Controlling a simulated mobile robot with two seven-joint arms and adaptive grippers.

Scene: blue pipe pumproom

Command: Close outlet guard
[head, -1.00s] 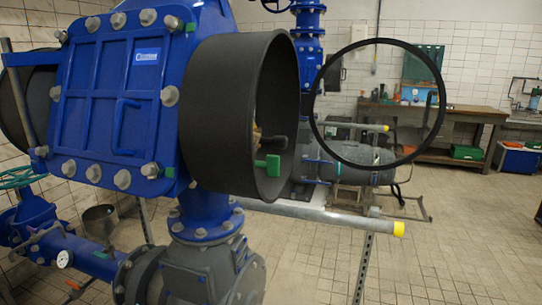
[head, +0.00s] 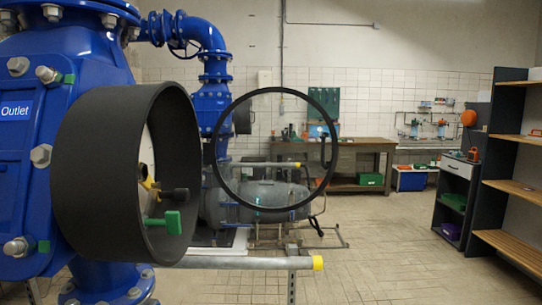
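The outlet guard is a clear round pane in a black ring (head: 219,150). It stands open in the head view, its left edge just right of the outlet's wide black cylinder (head: 100,172). The cylinder's mouth faces right and is uncovered. Inside it are a green handle (head: 168,222), a dark knob (head: 176,194) and a yellowish part. How the guard is attached to the cylinder cannot be made out. Neither of my grippers is in view.
The blue outlet housing (head: 20,140) fills the left side. A grey rail with a yellow end cap (head: 317,263) runs below the guard. A workbench (head: 360,150) and shelves (head: 512,180) stand farther back. The tiled floor (head: 400,270) at right is clear.

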